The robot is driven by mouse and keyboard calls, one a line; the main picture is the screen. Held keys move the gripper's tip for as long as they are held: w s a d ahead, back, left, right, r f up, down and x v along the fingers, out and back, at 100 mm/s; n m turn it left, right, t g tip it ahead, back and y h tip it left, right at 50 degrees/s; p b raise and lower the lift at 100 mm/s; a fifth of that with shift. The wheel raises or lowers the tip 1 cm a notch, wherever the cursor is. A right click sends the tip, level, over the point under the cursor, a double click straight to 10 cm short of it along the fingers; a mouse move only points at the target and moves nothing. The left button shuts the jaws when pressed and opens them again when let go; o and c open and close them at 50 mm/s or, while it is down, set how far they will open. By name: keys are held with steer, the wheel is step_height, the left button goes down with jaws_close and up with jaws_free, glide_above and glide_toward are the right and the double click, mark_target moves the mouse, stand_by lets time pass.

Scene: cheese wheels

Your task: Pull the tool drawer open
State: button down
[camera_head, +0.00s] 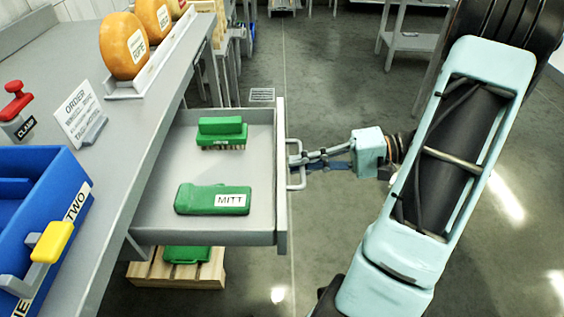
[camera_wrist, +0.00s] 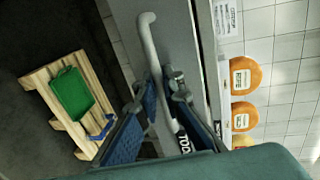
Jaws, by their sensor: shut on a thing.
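The grey tool drawer (camera_head: 160,206) stands pulled out from under the workbench in the head view. A green brush (camera_head: 222,130) and a green mitt labelled MITT (camera_head: 212,199) lie inside it. Its bar handle (camera_head: 296,178) is on the drawer's front face and also shows in the wrist view (camera_wrist: 149,40). My gripper (camera_head: 305,160) reaches the handle from the right and is shut on it. In the wrist view my gripper's blue-padded fingers (camera_wrist: 165,105) are on either side of the handle. Part of the handle is hidden by the fingers.
The workbench (camera_head: 120,135) holds orange cheese wheels (camera_head: 122,46) in a rack, an ORDER sign (camera_head: 80,113), a red-handled clamp (camera_head: 16,112) and a blue bin (camera_head: 35,200). A wooden pallet (camera_head: 210,273) with a green item lies below the drawer. Open floor lies right of the drawer.

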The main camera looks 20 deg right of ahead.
steer(key=shift+v, duration=0.8)
steer(key=shift+f, duration=0.15)
steer(key=c, duration=2.4)
jaws_free()
steer(key=shift+d, duration=0.1)
steer(key=v, duration=1.2)
steer(key=shift+w+f, duration=0.1)
